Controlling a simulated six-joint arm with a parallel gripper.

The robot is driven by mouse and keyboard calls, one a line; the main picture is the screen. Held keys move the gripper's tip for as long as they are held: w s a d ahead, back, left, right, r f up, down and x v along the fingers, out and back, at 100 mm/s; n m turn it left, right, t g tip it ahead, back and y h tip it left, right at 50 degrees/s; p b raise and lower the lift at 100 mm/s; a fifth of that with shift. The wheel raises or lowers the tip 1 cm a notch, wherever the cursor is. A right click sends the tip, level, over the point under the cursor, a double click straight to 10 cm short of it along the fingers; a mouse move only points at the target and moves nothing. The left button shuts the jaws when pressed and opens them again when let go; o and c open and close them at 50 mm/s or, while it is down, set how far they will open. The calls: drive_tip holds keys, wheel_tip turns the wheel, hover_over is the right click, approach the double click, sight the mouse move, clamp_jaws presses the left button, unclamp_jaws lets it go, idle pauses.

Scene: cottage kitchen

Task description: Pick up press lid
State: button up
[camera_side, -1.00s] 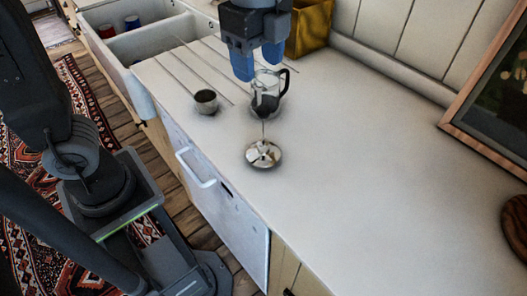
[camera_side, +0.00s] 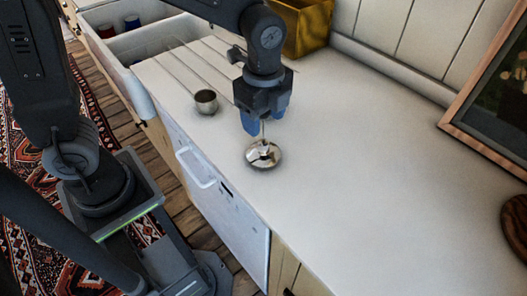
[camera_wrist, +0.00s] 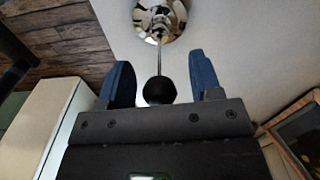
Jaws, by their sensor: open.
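The press lid is a shiny metal disc (camera_side: 263,155) with a thin rod, lying on the white worktop. In the wrist view the lid (camera_wrist: 160,18) is at the top, and its rod runs to a round black knob (camera_wrist: 159,91). My gripper (camera_side: 263,128) is above the lid, with its blue fingers pointing down. In the wrist view the open blue fingers (camera_wrist: 160,85) are on either side of the knob, with gaps to it. The glass press jug is hidden behind my gripper and arm in the side view.
A small metal cup (camera_side: 206,101) stands to the left on the worktop (camera_side: 370,170). A golden box (camera_side: 303,27) is at the back. A sink (camera_side: 150,40) is at upper left, a wooden frame (camera_side: 470,110) at right. The worktop's middle right is clear.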

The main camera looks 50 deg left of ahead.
drive_tip(key=shift+f, duration=0.7)
drive_tip(key=shift+c, duration=0.4)
clamp_jaws()
